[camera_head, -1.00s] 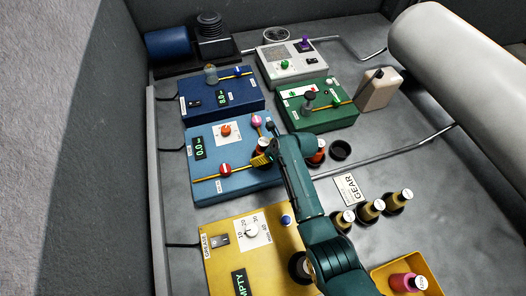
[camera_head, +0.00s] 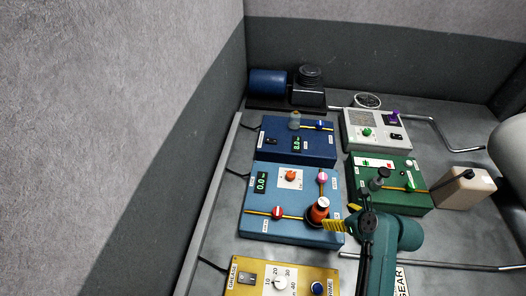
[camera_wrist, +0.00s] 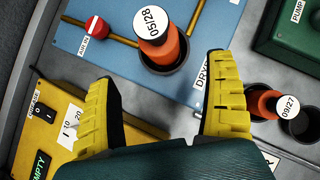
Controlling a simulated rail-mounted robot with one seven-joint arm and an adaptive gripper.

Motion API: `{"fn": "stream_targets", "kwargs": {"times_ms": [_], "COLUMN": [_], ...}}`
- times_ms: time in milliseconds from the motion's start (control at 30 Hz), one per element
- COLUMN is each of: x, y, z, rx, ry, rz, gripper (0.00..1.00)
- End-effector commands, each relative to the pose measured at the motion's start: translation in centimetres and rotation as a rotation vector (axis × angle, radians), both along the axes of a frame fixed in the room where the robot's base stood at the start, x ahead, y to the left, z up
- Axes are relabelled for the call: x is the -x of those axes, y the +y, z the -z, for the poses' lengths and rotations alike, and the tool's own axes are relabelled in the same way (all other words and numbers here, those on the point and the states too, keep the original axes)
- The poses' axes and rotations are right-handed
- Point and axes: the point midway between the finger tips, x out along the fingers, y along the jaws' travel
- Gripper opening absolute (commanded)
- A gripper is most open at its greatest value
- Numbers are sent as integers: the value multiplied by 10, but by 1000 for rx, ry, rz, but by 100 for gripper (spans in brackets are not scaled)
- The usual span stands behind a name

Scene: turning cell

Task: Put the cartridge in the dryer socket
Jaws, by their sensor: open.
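An orange cartridge (camera_head: 317,214) with a white round cap stands in the dark round socket at the right front corner of the light-blue dryer box (camera_head: 255,201). In the wrist view the cartridge (camera_wrist: 160,44), its cap marked 05/28, rises upright from the black socket ring (camera_wrist: 182,68). My gripper (camera_head: 338,226) is beside the cartridge, to its right in the head view. In the wrist view its yellow fingers (camera_wrist: 165,72) are spread wide and empty, with the cartridge beyond them and clear of both.
A second orange cartridge (camera_wrist: 262,103) and an open black holder (camera_wrist: 301,126) stand right of the dryer. A yellow grease box (camera_head: 253,280) is in front, a dark-blue box (camera_head: 275,139) behind, and a green pump box (camera_head: 420,198) to the right.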

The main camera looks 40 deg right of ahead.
Motion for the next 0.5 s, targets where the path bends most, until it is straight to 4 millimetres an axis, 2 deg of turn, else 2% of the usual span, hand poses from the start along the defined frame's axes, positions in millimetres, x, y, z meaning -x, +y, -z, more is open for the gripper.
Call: {"fn": "stream_targets", "kwargs": {"times_ms": [100, 167, 200, 267, 300, 367, 400, 467, 500], "x": [-10, -29, -48, -83, -108, -141, -159, -178, -187], "y": [1, 5, 11, 26, 42, 73, 96, 135, 163], "z": [-8, -26, -44, -82, -112, -160, -192, -241, -274], "rx": [49, 158, 273, 504, 687, 978, 1177, 1482, 1689], "ry": [-4, -11, -14, -25, -31, -36, -36, -28, -17], "rz": [-45, -144, -244, -431, -567, -759, -869, -1004, -1071], "gripper": [86, 86, 86, 86, 86, 86, 86, 86, 86]}}
